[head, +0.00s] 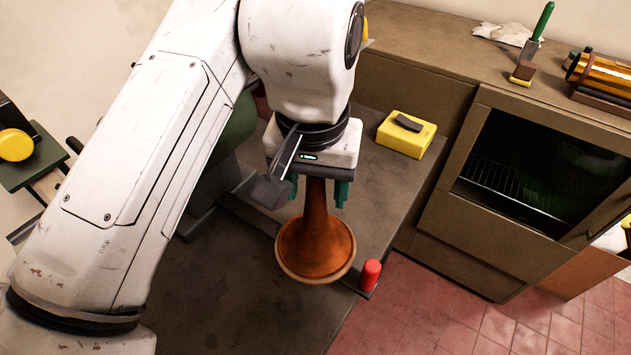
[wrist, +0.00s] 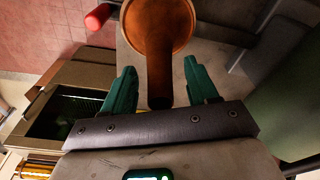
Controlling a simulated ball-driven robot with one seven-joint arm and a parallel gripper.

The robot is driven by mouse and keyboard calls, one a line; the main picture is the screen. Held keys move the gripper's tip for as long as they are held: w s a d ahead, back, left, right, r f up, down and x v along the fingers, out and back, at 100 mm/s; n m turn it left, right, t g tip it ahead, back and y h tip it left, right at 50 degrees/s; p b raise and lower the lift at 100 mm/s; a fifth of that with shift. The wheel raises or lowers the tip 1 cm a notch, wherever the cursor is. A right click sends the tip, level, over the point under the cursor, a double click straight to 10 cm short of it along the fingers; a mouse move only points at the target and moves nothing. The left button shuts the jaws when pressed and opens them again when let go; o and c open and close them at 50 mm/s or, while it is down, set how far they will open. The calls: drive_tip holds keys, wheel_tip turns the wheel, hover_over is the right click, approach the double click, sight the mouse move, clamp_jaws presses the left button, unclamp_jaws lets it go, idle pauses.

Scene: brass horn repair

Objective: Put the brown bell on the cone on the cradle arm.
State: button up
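The brown bell (head: 315,256) hangs or stands below my wrist, flared mouth lower and narrow stem upward. My gripper (head: 317,198) has its two teal fingers on either side of the stem. In the wrist view, my gripper (wrist: 160,66) is open, with a visible gap between each finger and the stem of the bell (wrist: 158,28). The bell is upright or nearly so; what supports it is hidden. A dark bar (head: 250,216) runs behind the bell; I cannot tell whether it is the cradle arm. No cone is clearly visible.
A yellow block (head: 406,133) with a dark piece on top lies behind. A brown cabinet (head: 440,200) with an open dark compartment is right. The grey bench (head: 215,300) is bare at front.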

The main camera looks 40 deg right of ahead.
drive_tip(key=shift+r, duration=0.1)
wheel_tip(320, 180, up, 12)
drive_tip(key=a+p, duration=0.1)
drive_tip(key=p, duration=1)
drive_tip(key=shift+s, duration=0.45)
drive_tip(key=w+d+f+n+t+h, duration=0.1)
drive_tip(key=w+d+t+h, duration=0.1)
drive_tip(key=d, duration=0.5)
drive_tip(key=w+d+f+t+h, duration=0.1)
drive_tip(key=w+d+h, duration=0.2)
drive_tip(key=d, duration=0.3)
drive_tip(key=d+f+n+t, duration=0.1)
drive_tip(key=d+f+n, duration=0.35)
drive_tip(key=f, duration=0.35)
drive_tip(key=s+a+f+n+g+y, duration=0.1)
drive_tip(key=s+f, duration=0.4)
drive_tip(key=f, duration=0.2)
drive_tip(key=s+f+n+y, duration=0.1)
drive_tip(key=s+f+n, duration=0.1)
drive_tip(key=s+f, duration=0.45)
drive_tip(key=s+a+f+g+y, duration=0.2)
drive_tip(key=s+a+f+y, duration=0.1)
drive_tip(key=s+a+f, duration=0.4)
wheel_tip(320, 180, down, 4)
drive_tip(key=shift+s+a+r+g+y, duration=0.2)
drive_tip(key=shift+s+a+g+y, duration=0.2)
drive_tip(key=shift+s, duration=0.75)
drive_tip(key=shift+d+n, duration=0.1)
drive_tip(key=shift+n, duration=0.15)
